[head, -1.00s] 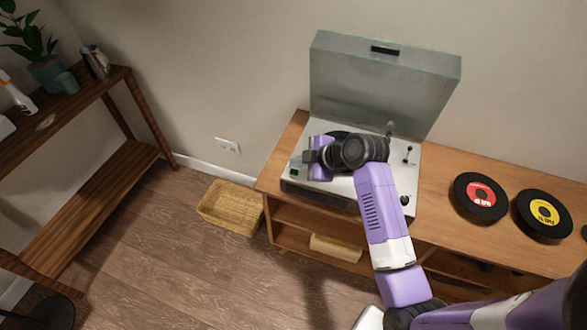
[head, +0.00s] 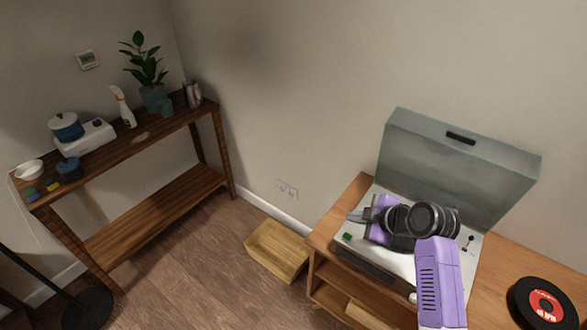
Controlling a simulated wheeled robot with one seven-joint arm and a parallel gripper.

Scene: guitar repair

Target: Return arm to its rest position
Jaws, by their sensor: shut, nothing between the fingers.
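My arm, purple with black joints, reaches in from the lower right in the head view. My gripper (head: 360,215) is at the left end of the arm, over the left part of the record player (head: 365,262). It looks shut and holds nothing that I can see. The record player has a white top and its grey lid (head: 455,165) stands open. My wrist and arm hide most of its platter. I cannot tell how far my gripper is above the player.
The player stands on a wooden cabinet (head: 484,285) with a red-labelled record (head: 543,303) at the right. A wooden shelf (head: 150,205) with a plant (head: 146,62) stands at the left. Floor between is clear.

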